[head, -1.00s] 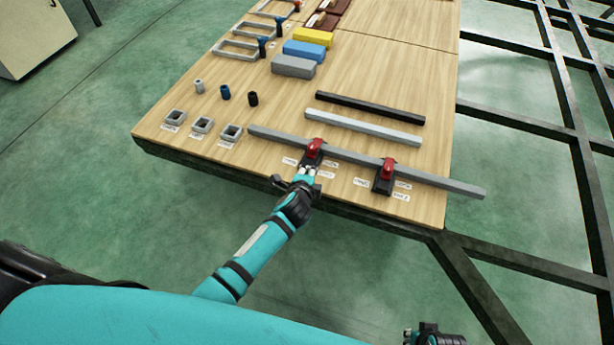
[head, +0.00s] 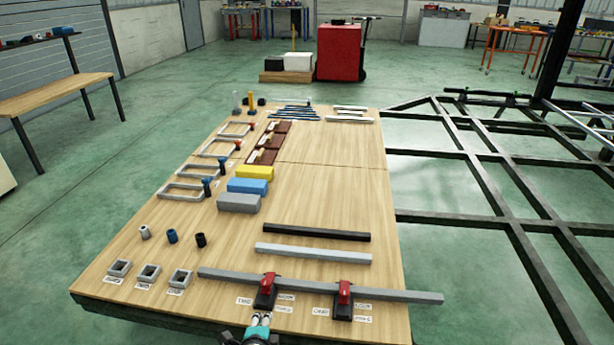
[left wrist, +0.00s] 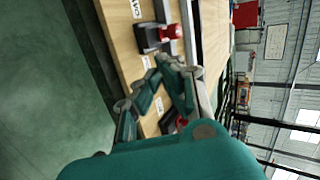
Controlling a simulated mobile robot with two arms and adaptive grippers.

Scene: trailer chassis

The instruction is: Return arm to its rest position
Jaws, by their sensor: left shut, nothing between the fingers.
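My left gripper (head: 260,322) is at the front edge of the wooden table (head: 330,200), just in front of the left red-handled clamp (head: 266,290). It is shut and empty; its fingers also show in the left wrist view (left wrist: 170,85). A long grey bar (head: 390,291) lies across the left clamp and the right red-handled clamp (head: 343,299). The gripper appears apart from the bar. In the left wrist view, one clamp (left wrist: 150,36) stands beyond the fingers and another is partly hidden behind them. My right gripper is not in view now.
Black (head: 316,232) and light grey (head: 313,253) bars lie behind the clamped bar. Yellow, blue and grey blocks (head: 238,203), small cylinders and square pieces (head: 149,273) sit on the left. A dark metal chassis (head: 480,210) stands at the right.

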